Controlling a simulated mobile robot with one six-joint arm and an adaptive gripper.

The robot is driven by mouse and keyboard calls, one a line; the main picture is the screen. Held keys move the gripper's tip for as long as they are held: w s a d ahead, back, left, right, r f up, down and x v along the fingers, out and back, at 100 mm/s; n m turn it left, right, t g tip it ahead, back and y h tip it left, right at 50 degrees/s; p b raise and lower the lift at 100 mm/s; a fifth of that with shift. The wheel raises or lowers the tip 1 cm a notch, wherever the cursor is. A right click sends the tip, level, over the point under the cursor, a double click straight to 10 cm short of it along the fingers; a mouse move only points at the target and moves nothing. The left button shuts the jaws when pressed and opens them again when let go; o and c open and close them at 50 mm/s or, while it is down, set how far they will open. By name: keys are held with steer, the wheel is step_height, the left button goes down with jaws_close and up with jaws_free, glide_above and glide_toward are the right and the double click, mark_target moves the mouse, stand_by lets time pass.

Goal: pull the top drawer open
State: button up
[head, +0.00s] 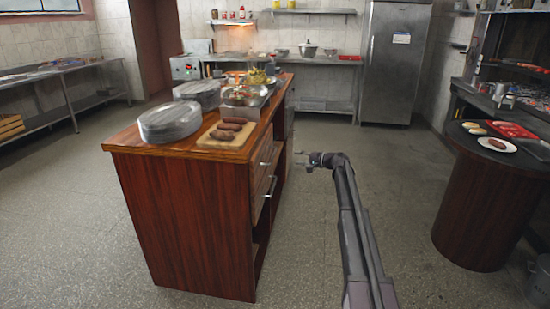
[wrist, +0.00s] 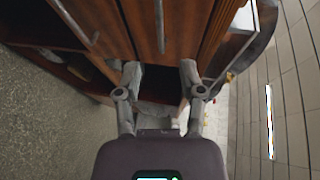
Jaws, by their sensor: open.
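The wooden island (head: 185,215) stands left of centre in the head view, with its drawer side facing right. The top drawer (head: 262,168) looks closed, with a metal handle (head: 266,162) on its front. A second handle (head: 270,188) sits lower. My gripper (head: 302,159) is to the right of the drawers, apart from them. In the sideways wrist view, my gripper (wrist: 160,68) is open and empty. A bar handle (wrist: 160,25) on the wood front lies beyond the fingertips, and another bar (wrist: 75,20) is to its left. A dark opening shows between the fingers.
Stacked plates (head: 170,122), a board (head: 226,134) with sausages and food pans (head: 245,95) sit on the island top. A round wooden table (head: 490,200) with plates stands at right. A steel fridge (head: 395,65) is at the back. Floor between island and table is clear.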

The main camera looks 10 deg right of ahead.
mark_target(273, 156)
steer(key=shift+w, duration=0.1)
steer(key=b+x, duration=0.2)
steer(key=x, duration=1.1)
steer(key=shift+a+f+b, duration=0.1)
steer(key=shift+a+b, duration=0.2)
steer(key=shift+c, duration=0.2)
jaws_close()
